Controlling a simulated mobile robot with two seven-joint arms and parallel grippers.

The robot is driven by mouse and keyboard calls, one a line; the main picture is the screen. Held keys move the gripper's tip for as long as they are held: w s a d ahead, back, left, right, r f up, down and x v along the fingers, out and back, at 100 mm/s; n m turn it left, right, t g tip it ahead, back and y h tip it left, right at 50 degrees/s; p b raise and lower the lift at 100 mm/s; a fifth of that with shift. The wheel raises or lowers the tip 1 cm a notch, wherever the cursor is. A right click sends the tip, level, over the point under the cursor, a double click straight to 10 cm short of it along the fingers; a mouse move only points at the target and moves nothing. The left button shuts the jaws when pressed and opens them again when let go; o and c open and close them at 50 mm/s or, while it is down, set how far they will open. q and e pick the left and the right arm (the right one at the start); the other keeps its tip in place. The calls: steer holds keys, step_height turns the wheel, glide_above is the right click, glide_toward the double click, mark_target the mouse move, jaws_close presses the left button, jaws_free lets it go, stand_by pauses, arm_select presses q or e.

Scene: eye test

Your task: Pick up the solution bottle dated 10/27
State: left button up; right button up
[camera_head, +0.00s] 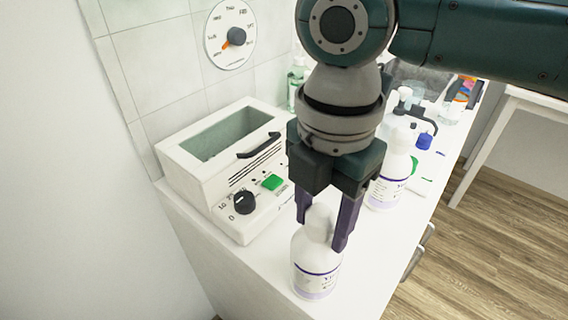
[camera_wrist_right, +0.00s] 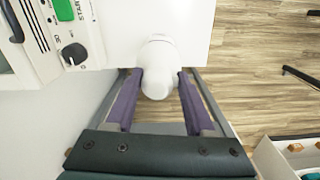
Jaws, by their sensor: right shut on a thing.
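A white bottle (camera_head: 317,264) with a white cap and a purple-banded label is at the front of the white counter. My right gripper (camera_head: 320,232) points down with its purple fingers on either side of the bottle's top, shut on it. The right wrist view shows the white cap (camera_wrist_right: 158,68) between the two fingers. The bottle is upright; I cannot tell whether its base touches the counter. A second similar white bottle (camera_head: 387,186) stands farther back, partly hidden by my gripper. I cannot read a date on either label. My left gripper is not in view.
A white machine (camera_head: 185,180) with a black knob and green button stands left of the bottle. A green bottle (camera_head: 296,84) and several lab items stand farther back. A round dial (camera_head: 230,36) hangs on the tiled wall. The counter's front right edge (camera_head: 402,262) is close.

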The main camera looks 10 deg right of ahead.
jaws_close()
steer(key=shift+d, duration=0.1)
stand_by(0.3)
